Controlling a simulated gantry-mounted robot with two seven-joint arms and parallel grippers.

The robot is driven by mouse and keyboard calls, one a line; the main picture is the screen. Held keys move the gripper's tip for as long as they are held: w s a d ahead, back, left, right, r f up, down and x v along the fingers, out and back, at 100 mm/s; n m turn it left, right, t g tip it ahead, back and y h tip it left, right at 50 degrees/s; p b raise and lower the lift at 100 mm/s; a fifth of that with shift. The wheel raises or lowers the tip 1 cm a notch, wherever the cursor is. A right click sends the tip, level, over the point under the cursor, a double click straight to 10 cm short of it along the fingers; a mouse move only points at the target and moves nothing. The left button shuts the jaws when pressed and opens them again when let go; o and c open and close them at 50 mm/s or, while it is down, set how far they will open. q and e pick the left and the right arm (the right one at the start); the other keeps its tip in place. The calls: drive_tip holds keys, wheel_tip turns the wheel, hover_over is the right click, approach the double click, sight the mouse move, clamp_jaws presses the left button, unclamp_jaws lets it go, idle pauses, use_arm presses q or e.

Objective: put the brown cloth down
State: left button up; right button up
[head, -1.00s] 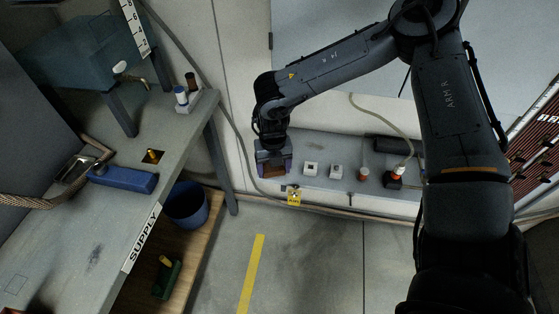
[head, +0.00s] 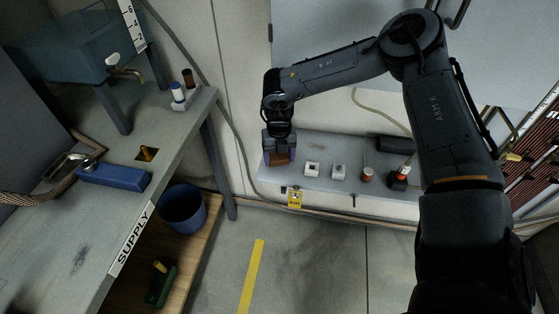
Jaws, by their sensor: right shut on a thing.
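My right gripper (head: 279,158) reaches down at the left end of a grey ledge (head: 325,185) along the wall. It is shut on the brown cloth (head: 281,157), a small brown patch showing between the fingers. Most of the cloth is hidden by the gripper. I cannot tell whether the cloth touches the ledge. My left gripper is not in view.
To the right on the ledge stand two white square pieces (head: 312,169), a red-and-white piece (head: 367,174) and an orange-and-black fitting (head: 400,177) with a hose. A yellow tag (head: 294,198) hangs at the front. A supply bench (head: 90,225) and blue bucket (head: 183,206) are left.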

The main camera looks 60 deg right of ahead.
drive_tip(key=shift+d+f+b, duration=0.1)
drive_tip(key=shift+f+b, duration=0.25)
drive_tip(key=shift+f, duration=0.45)
drive_tip(key=shift+d, duration=0.1)
drive_tip(key=shift+f, duration=0.2)
drive_tip(key=o, duration=1.1)
drive_tip(key=shift+r, duration=0.1)
